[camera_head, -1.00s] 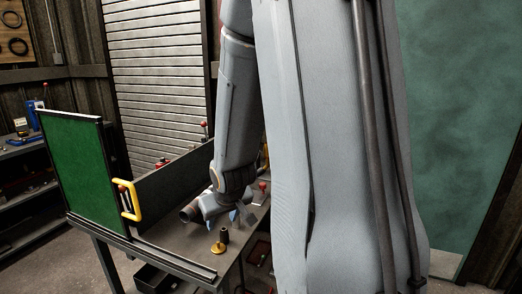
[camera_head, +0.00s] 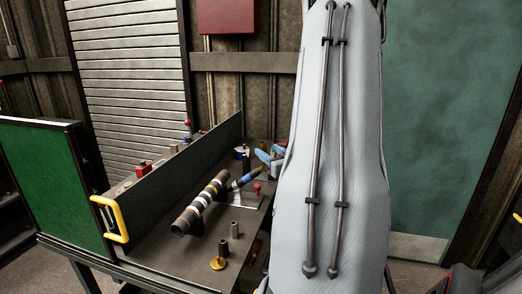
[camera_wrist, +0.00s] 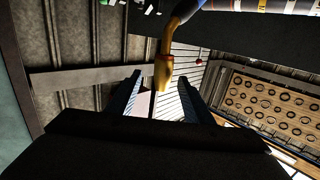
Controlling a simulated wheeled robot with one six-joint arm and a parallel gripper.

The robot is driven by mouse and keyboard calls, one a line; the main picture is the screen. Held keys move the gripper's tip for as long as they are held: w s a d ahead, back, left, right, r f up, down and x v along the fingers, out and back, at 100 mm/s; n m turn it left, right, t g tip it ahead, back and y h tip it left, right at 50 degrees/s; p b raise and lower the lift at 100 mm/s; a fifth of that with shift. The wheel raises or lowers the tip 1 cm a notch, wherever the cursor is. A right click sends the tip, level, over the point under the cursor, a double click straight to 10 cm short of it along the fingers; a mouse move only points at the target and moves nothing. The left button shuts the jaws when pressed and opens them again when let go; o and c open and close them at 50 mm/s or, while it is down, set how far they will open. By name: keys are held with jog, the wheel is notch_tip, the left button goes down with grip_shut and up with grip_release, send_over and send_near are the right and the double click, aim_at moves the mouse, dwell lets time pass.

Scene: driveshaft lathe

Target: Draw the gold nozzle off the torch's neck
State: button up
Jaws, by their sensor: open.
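In the wrist view the gold nozzle (camera_wrist: 163,72) hangs from the torch's curved gold neck (camera_wrist: 181,18), its lower end toward my gripper. My gripper (camera_wrist: 160,95) is open, its two dark fingers to the left and right of the nozzle in the picture. I see no finger touching it; how deep it sits between them is hard to tell. In the head view my gripper's blue fingers (camera_head: 268,155) show at the bench's far right, partly hidden by my arm. The nozzle cannot be made out there.
A banded shaft (camera_head: 205,199) lies across the bench (camera_head: 165,262). A dark upright panel (camera_head: 185,155) runs behind, and a green panel (camera_head: 42,185) with a yellow handle (camera_head: 112,220) stands left.

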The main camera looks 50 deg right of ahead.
jog(key=x, duration=0.2)
jog(key=p+x, duration=0.1)
jog(key=x, duration=0.1)
jog(key=p+x, duration=0.1)
jog(key=x, duration=0.1)
jog(key=shift+w+a, duration=0.25)
jog(key=shift+w, duration=0.15)
jog(key=shift+w+d, duration=0.3)
jog(key=shift+w, duration=0.25)
grip_shut()
jog(key=shift+r+p, duration=0.1)
jog(key=shift+p, duration=0.2)
jog(key=shift+r, duration=0.3)
